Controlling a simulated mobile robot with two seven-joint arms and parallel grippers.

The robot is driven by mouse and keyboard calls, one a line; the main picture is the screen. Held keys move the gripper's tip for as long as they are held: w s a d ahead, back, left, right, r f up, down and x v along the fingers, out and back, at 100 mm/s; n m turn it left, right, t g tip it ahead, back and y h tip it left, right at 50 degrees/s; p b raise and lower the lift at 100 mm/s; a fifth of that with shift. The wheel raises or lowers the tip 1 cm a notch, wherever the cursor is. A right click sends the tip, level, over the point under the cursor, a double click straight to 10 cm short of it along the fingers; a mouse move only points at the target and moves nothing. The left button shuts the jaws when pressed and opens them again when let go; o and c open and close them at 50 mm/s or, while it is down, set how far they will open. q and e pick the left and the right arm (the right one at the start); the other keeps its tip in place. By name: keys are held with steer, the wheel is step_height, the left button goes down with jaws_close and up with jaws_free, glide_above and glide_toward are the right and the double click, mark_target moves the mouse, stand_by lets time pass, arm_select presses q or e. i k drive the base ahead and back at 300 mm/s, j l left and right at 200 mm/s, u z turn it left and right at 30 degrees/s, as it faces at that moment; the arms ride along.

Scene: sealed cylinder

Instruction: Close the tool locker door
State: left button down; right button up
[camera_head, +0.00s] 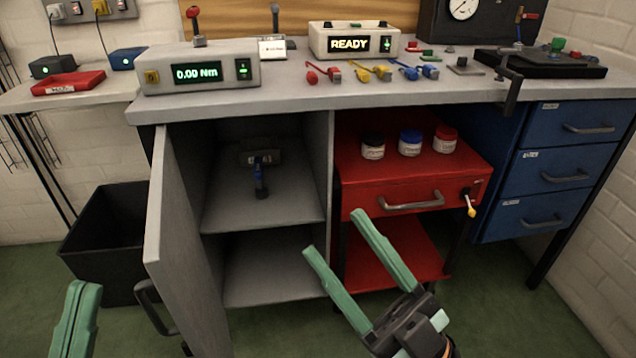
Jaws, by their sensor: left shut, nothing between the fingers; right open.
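The grey tool locker (265,205) sits under the bench, with two shelf levels showing. Its grey door (182,240) stands wide open at the left side, swung out toward me, with its inner face partly visible. A dark handle (150,303) shows on the door's outer side, low down. My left gripper (84,292) has green fingers, shut and empty, at the bottom left, left of the door and apart from it in the picture. My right gripper (333,232) is open and empty, in front of the locker's right edge and the red drawer unit.
A blue-handled tool (260,178) is on the upper locker shelf. A black bin (108,235) stands left of the door. The red drawer unit (412,185) carries several jars. Blue drawers (560,170) are at right. The bench (300,96) holds devices and tools. Green floor lies in front.

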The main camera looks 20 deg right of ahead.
mark_target(175, 260)
steer(key=k+z, duration=0.15)
steer(key=z, duration=1.75)
steer(key=l+u, duration=0.1)
steer(key=u, duration=0.3)
steer(key=l+u, duration=0.1)
steer(key=u, duration=0.35)
steer(key=k+u, duration=0.1)
steer(key=u, duration=0.3)
steer(key=l+u, duration=0.1)
steer(key=u, duration=0.3)
steer(key=k, duration=0.05)
